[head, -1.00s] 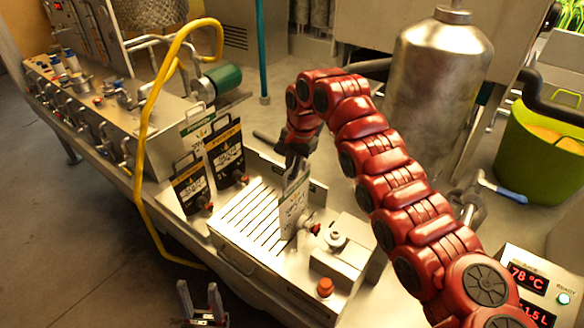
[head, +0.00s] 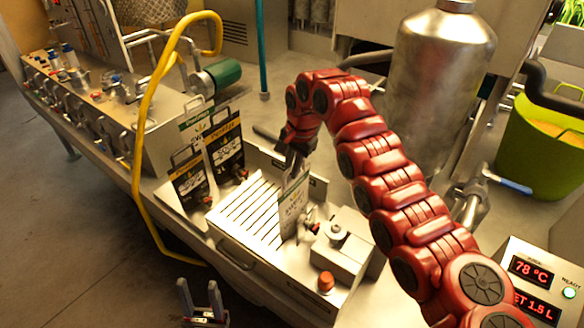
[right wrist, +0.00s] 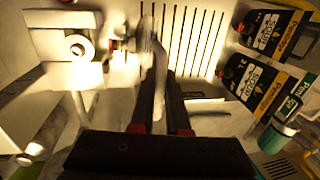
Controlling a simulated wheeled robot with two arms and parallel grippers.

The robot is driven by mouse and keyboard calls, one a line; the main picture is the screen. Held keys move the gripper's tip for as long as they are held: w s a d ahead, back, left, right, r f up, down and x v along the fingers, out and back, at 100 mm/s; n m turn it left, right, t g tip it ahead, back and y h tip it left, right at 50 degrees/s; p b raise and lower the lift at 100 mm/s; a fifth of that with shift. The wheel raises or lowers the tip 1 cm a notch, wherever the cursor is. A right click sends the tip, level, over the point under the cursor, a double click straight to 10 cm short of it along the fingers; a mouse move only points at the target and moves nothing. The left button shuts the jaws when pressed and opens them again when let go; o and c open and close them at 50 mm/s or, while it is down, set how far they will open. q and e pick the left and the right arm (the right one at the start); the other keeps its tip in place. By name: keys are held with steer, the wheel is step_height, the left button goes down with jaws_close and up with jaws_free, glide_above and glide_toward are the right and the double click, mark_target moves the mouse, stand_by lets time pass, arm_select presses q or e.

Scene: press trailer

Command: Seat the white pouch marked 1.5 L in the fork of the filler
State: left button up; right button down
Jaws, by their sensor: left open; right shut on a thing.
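My right gripper (head: 294,160) is shut on the top of a white pouch (head: 292,208) with a red-capped spout at its right side. It holds the pouch upright over the slatted tray (head: 245,212). Whether its bottom touches the slats I cannot tell. The filler block (head: 342,255) with its round fitting stands just right of the spout. Its fork is not clear in either view. In the right wrist view the pouch (right wrist: 154,62) shows edge-on beyond the fingers, its spout toward the filler's ring (right wrist: 76,46). The pouch's marking is unreadable. My left gripper (head: 203,302) is open and empty below the bench edge.
Black, yellow-banded pouches (head: 189,184) and a green-banded white one stand left of the tray. A yellow hose (head: 140,150) loops before the bench. An orange knob (head: 326,282) is at the tray's front. A display (head: 534,285) reads 78 °C and 1.5 L. A steel tank (head: 445,75) stands behind.

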steer(key=shift+f+b, duration=0.5)
steer(key=shift+f, duration=0.05)
steer(key=c, duration=0.8)
jaws_free()
steer(key=shift+c, duration=0.2)
steer(key=shift+r, duration=0.1)
